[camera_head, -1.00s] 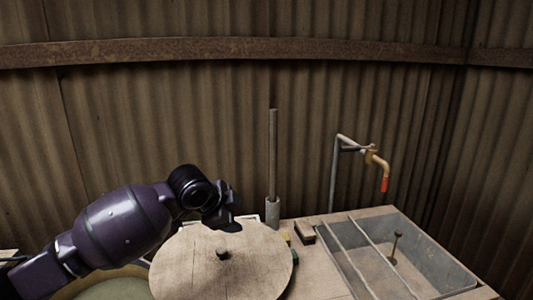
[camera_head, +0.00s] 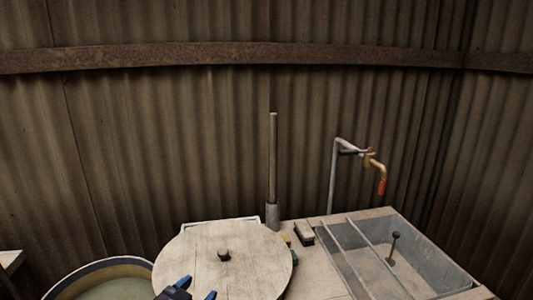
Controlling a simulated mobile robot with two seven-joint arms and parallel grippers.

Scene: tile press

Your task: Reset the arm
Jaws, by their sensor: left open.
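My left gripper (camera_head: 192,290) shows at the bottom edge of the head view, in front of the round wooden disc. Its dark body is mostly cut off by the frame, and two blue-tipped fingers stand apart with nothing visible between them. The round wooden disc (camera_head: 250,270) has a small dark knob (camera_head: 223,255) at its middle. Whether the gripper touches the disc I cannot tell. My right gripper is not in view.
A round basin (camera_head: 82,274) stands left of the disc. An upright pole (camera_head: 273,160) rises behind it. To the right are a metal sink (camera_head: 438,265) with a plunger-like rod (camera_head: 394,243), a brass tap (camera_head: 378,165) and a small block (camera_head: 304,233). Corrugated walls close the back.

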